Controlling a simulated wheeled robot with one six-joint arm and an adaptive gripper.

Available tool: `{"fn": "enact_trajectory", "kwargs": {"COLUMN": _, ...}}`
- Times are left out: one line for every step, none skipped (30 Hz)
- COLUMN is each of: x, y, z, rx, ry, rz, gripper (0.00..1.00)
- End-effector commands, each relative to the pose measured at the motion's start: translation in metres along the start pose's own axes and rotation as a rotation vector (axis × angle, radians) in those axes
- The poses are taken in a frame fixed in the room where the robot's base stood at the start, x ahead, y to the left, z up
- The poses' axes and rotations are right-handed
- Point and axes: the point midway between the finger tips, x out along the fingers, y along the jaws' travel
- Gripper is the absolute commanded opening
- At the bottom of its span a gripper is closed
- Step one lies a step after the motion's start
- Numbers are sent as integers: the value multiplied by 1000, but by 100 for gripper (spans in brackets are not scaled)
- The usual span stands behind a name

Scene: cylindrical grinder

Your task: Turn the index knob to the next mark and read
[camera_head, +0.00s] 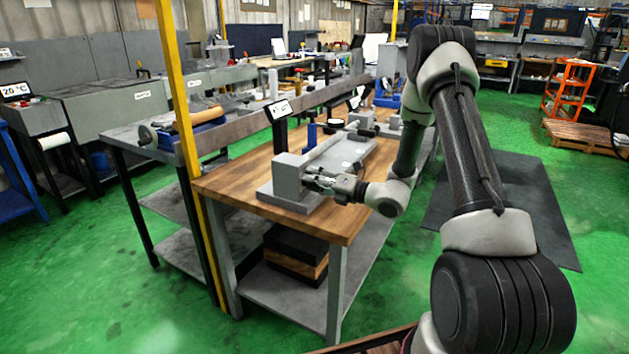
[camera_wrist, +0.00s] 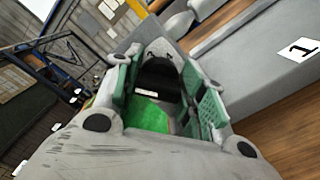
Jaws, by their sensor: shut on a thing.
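A grey machine fixture (camera_head: 292,180) with a long flat bed stands on the wooden bench top. My gripper (camera_head: 318,180) reaches its near end from the right, with the wrist low over the bench. In the wrist view, my gripper (camera_wrist: 160,92) has its green-padded fingers closed around a dark, rounded part (camera_wrist: 158,74), which looks like the index knob. Any marks on the knob are hidden or too small to read. A grey face in the wrist view carries a white label "1" (camera_wrist: 299,50). A small display (camera_head: 279,109) stands behind the fixture; its reading is not legible.
The wooden bench top (camera_head: 235,184) has bare room at its near left corner. A yellow post (camera_head: 179,110) rises at the bench's left. Another grey bench (camera_head: 130,132) with a roller stands beyond it. The green floor right of the bench holds a dark mat (camera_head: 535,195).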

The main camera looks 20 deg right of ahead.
Motion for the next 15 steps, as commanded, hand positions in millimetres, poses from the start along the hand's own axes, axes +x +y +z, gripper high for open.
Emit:
{"fn": "enact_trajectory", "kwargs": {"x": 0, "y": -1, "z": 0, "rx": 28, "ry": -1, "rz": -1, "gripper": 17}}
{"fn": "enact_trajectory", "kwargs": {"x": 0, "y": -1, "z": 0, "rx": 46, "ry": -1, "rz": -1, "gripper": 17}}
{"fn": "enact_trajectory", "kwargs": {"x": 0, "y": -1, "z": 0, "rx": 67, "ry": -1, "rz": -1, "gripper": 17}}
{"fn": "enact_trajectory", "kwargs": {"x": 0, "y": -1, "z": 0, "rx": 81, "ry": -1, "rz": -1, "gripper": 17}}
{"fn": "enact_trajectory", "kwargs": {"x": 0, "y": -1, "z": 0, "rx": 95, "ry": -1, "rz": -1, "gripper": 17}}
{"fn": "enact_trajectory", "kwargs": {"x": 0, "y": -1, "z": 0, "rx": 111, "ry": -1, "rz": -1, "gripper": 17}}
{"fn": "enact_trajectory", "kwargs": {"x": 0, "y": -1, "z": 0, "rx": 123, "ry": -1, "rz": -1, "gripper": 17}}
{"fn": "enact_trajectory", "kwargs": {"x": 0, "y": -1, "z": 0, "rx": 133, "ry": -1, "rz": -1, "gripper": 17}}
{"fn": "enact_trajectory", "kwargs": {"x": 0, "y": -2, "z": 0, "rx": 144, "ry": -2, "rz": -1, "gripper": 17}}
{"fn": "enact_trajectory", "kwargs": {"x": 0, "y": -2, "z": 0, "rx": 152, "ry": -1, "rz": -1, "gripper": 17}}
{"fn": "enact_trajectory", "kwargs": {"x": 0, "y": -2, "z": 0, "rx": 159, "ry": -2, "rz": -1, "gripper": 17}}
{"fn": "enact_trajectory", "kwargs": {"x": 0, "y": -2, "z": 0, "rx": 166, "ry": -2, "rz": -1, "gripper": 17}}
{"fn": "enact_trajectory", "kwargs": {"x": 0, "y": -2, "z": 0, "rx": 170, "ry": -2, "rz": -1, "gripper": 17}}
{"fn": "enact_trajectory", "kwargs": {"x": 0, "y": -2, "z": 0, "rx": 173, "ry": -2, "rz": -2, "gripper": 17}}
{"fn": "enact_trajectory", "kwargs": {"x": 0, "y": -2, "z": 0, "rx": 177, "ry": -2, "rz": -2, "gripper": 17}}
